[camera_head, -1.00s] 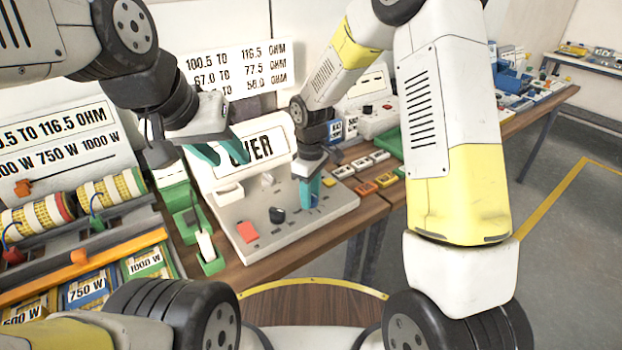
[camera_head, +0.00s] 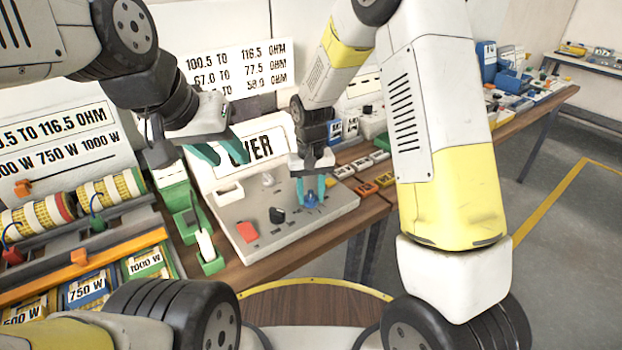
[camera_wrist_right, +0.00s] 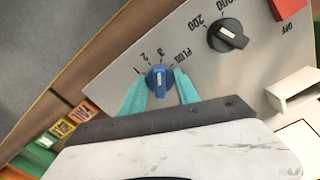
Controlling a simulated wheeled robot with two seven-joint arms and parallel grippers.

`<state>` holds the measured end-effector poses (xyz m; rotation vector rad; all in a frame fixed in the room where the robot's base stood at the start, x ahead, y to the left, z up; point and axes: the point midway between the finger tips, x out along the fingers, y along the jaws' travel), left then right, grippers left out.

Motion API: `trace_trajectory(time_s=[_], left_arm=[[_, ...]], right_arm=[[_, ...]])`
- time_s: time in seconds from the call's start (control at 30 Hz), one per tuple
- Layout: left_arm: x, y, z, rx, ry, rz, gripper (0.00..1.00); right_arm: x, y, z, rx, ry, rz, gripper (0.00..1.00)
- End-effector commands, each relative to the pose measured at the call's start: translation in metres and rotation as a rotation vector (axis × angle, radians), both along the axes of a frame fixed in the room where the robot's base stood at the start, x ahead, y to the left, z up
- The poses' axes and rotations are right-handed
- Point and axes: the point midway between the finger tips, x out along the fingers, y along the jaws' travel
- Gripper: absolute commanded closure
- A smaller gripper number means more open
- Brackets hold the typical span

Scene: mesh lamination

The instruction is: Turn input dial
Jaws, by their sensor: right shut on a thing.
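The blue input dial (camera_head: 310,199) sits on the grey sloped panel (camera_head: 330,214) and also shows in the right wrist view (camera_wrist_right: 159,79), with marks 1, 2, 3 and PLUG around it. Its white pointer line is nearly upright in that view. My right gripper (camera_head: 311,190) has its teal fingers on both sides of the dial, shut on it; the fingers also show in the right wrist view (camera_wrist_right: 160,92). My left gripper (camera_head: 222,150) hangs over the panel's back left, in front of the OVER sign, its teal fingers apart and empty.
A black dial (camera_head: 277,215) and a red switch (camera_head: 247,231) are on the same panel. A green holder (camera_head: 211,262) stands at its left. Small orange and white blocks (camera_head: 368,188) lie right of the panel. Wire-wound coils (camera_head: 105,190) are at far left.

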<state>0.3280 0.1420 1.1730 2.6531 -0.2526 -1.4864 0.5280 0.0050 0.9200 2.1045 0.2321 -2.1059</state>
Motion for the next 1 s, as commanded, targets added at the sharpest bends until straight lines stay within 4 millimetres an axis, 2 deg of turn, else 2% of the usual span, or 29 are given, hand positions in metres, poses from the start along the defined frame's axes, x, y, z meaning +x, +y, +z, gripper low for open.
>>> trace_trajectory(time_s=[0.3, 0.8, 0.83, 0.9, 1.0], left_arm=[[0.0, 0.0, 0.0, 0.0, 0.0, 0.0, 0.64], [0.0, 0.0, 0.0, 0.0, 0.0, 0.0, 0.64], [0.0, 0.0, 0.0, 0.0, 0.0, 0.0, 0.64], [0.0, 0.0, 0.0, 0.0, 0.0, 0.0, 0.64], [0.0, 0.0, 0.0, 0.0, 0.0, 0.0, 0.64]], right_arm=[[0.0011, 0.0005, 0.0009, 0.002, -0.004, -0.101, 1.0], [0.0012, 0.0004, 0.0008, 0.002, -0.004, -0.116, 1.0], [0.0012, 0.0004, 0.0008, 0.002, -0.004, -0.116, 0.57], [0.0011, 0.0003, 0.0007, 0.002, -0.004, -0.116, 0.43], [0.0008, 0.0003, 0.0005, 0.001, -0.002, -0.115, 0.41]])
